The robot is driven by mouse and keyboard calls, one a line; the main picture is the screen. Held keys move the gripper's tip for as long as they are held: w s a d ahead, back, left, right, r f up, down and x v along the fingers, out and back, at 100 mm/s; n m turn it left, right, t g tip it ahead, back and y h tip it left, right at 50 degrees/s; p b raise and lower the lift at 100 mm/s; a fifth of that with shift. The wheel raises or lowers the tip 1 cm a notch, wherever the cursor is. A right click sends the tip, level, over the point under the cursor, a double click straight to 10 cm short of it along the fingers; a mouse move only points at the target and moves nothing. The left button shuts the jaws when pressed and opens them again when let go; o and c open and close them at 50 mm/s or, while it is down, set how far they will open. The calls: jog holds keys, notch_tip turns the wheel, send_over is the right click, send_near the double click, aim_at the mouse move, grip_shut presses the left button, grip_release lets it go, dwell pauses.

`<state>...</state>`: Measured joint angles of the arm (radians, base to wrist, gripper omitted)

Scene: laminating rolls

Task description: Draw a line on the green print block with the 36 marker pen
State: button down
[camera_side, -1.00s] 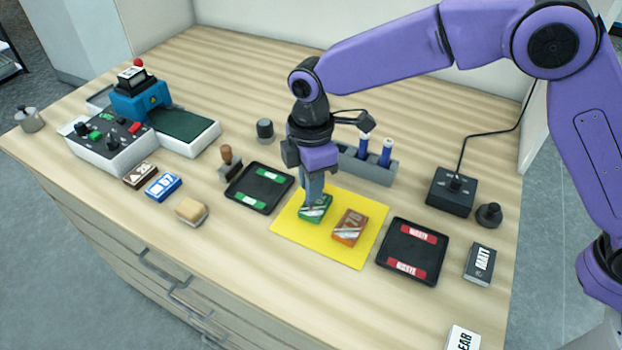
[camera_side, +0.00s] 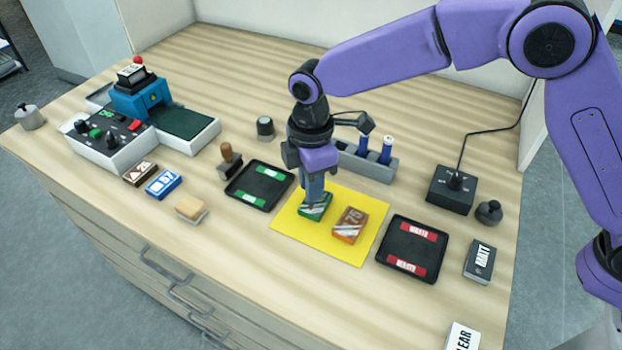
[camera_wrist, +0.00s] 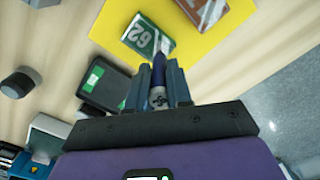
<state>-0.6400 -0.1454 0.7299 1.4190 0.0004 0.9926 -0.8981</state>
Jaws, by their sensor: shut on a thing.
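The green print block (camera_side: 316,207) lies on a yellow sheet, partly hidden by my gripper in the side view. In the wrist view the green block (camera_wrist: 146,33) shows a white 62 and pale stripes at one end. My gripper (camera_side: 313,193) points down over the block. The pen's tip is at the block's near edge in the wrist view. I cannot tell whether it touches.
An orange block (camera_side: 347,225) lies beside the green one on the yellow sheet (camera_side: 335,254). A grey holder (camera_side: 378,172) with blue-and-white pens stands behind. Black trays lie left (camera_side: 240,185) and right (camera_side: 421,252) of the sheet. Bare wood lies in front.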

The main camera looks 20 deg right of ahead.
jog(key=shift+w+d, duration=0.1)
jog(key=shift+w+d, duration=0.2)
jog(key=shift+w+d, duration=0.15)
jog(key=shift+d, duration=0.05)
jog(key=shift+w+d+f, duration=0.1)
jog(key=shift+w+d, duration=0.05)
jog(key=shift+w, duration=0.05)
jog(key=shift+w+d, duration=0.8)
jog(key=shift+w, duration=0.1)
dwell(0.6)
notch_tip(320, 180, up, 6)
dwell(1.0)
dwell(0.4)
